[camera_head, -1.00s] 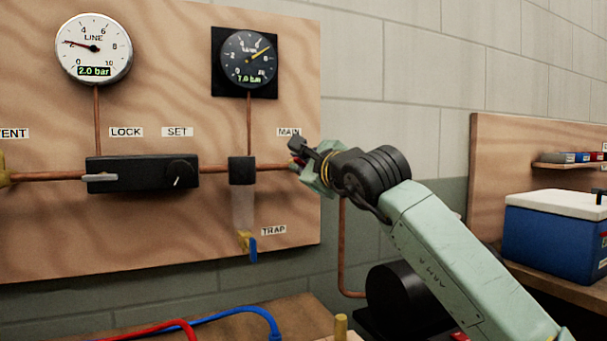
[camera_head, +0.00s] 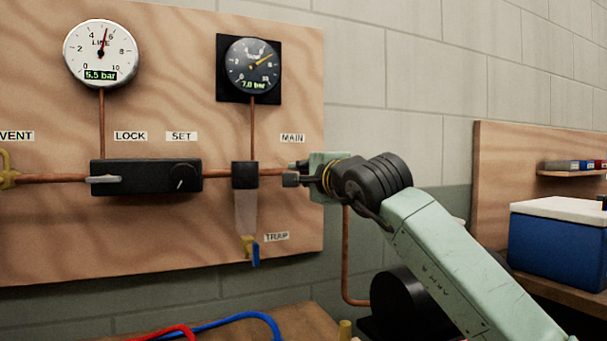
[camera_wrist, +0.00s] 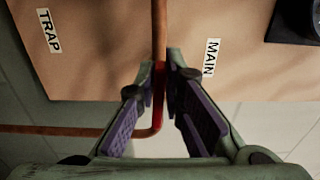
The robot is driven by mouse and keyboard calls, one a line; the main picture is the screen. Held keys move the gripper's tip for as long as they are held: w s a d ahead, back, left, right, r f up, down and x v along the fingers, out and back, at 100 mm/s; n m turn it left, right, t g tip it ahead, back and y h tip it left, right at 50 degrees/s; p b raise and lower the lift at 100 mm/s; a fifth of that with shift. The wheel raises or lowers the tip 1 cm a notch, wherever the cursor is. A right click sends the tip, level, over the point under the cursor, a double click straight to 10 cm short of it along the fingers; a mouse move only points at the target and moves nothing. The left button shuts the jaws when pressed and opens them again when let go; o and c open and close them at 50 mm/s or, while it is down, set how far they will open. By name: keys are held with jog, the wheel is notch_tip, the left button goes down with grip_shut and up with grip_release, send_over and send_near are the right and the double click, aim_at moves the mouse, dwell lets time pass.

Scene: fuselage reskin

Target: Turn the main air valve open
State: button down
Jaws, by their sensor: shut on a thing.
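The main air valve's red handle (camera_wrist: 159,84) shows between my gripper's purple-padded fingers in the wrist view. It lies in line with the copper pipe (camera_wrist: 159,30). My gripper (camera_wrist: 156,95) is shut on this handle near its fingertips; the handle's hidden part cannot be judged. In the head view my gripper (camera_head: 296,178) is at the right end of the pipe, just below the MAIN label (camera_head: 291,138), and covers the valve. The left round gauge (camera_head: 101,53) reads 5.5 bar. The dark gauge (camera_head: 253,68) reads 7.0 bar.
A black regulator block (camera_head: 146,176) with a LOCK lever and SET knob sits left on the wooden board (camera_head: 60,235). A trap (camera_head: 246,212) with a blue-handled drain hangs left of my gripper. A blue cooler (camera_head: 557,245) stands on a shelf at right.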

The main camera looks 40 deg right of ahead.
jog(key=shift+w+a+f, duration=0.1)
jog(key=shift+a+f, duration=0.05)
jog(key=shift+f, duration=0.2)
jog(key=c, duration=1.7)
grip_release()
jog(key=shift+r, duration=0.2)
jog(key=v, duration=1.2)
jog(key=shift+r, duration=0.1)
